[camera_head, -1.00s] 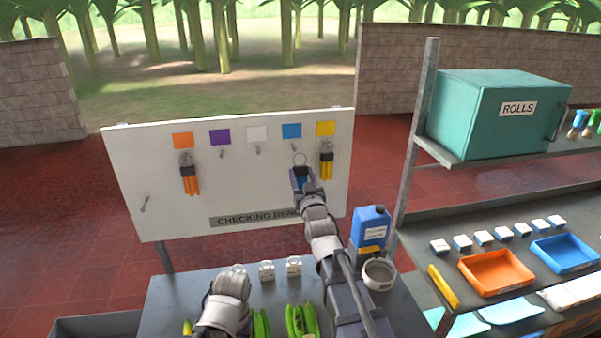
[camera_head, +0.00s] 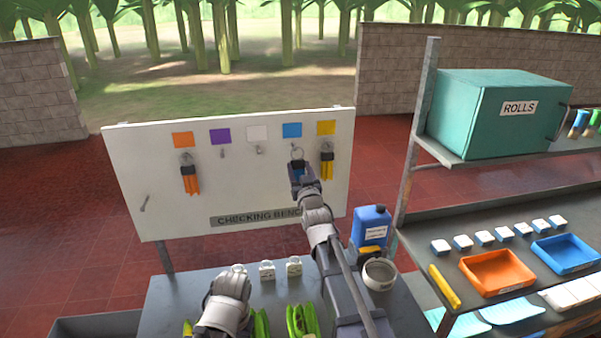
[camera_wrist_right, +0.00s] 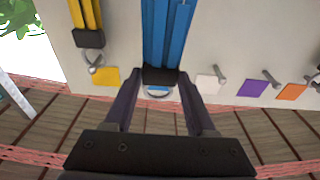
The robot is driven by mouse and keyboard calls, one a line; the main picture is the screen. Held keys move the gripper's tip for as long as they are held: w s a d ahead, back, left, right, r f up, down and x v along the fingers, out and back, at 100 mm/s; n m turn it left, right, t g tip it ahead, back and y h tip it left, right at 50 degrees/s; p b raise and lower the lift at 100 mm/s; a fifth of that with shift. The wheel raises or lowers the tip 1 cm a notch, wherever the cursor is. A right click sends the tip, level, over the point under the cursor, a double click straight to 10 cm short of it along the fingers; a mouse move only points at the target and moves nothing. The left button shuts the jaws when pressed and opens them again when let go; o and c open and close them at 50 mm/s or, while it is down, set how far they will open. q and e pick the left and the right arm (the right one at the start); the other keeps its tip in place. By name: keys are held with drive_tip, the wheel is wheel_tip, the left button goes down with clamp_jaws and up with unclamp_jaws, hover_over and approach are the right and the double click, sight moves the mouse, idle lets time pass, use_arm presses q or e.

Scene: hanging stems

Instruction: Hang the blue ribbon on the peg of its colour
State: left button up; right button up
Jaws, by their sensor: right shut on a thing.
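The blue ribbon (camera_wrist_right: 167,35) is held in my right gripper (camera_wrist_right: 157,84), whose fingers are shut on its black clasp. The ribbon's metal ring (camera_wrist_right: 158,92) sticks out past the clasp. In the head view my right gripper (camera_head: 300,172) is up against the white board, and the ring (camera_head: 297,153) shows just below the blue square (camera_head: 292,130). The peg under that square is mostly hidden, so I cannot tell if the ring is around it. Only the wrist of my left arm shows; its fingers are out of sight.
Beside it, a yellow ribbon (camera_head: 327,165) hangs under the yellow square (camera_head: 326,128). An orange ribbon (camera_head: 189,178) hangs at the left. The white peg (camera_head: 258,150) and purple peg (camera_head: 222,153) are bare. A blue jug (camera_head: 370,228) stands on the bench below.

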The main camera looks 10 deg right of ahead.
drive_tip(key=shift+w+f, duration=0.2)
drive_tip(key=shift+w, duration=2.1)
drive_tip(key=shift+w+f+b, duration=0.45)
drive_tip(key=shift+w+b, duration=0.05)
drive_tip(key=shift+b, duration=0.15)
drive_tip(key=o, duration=1.4)
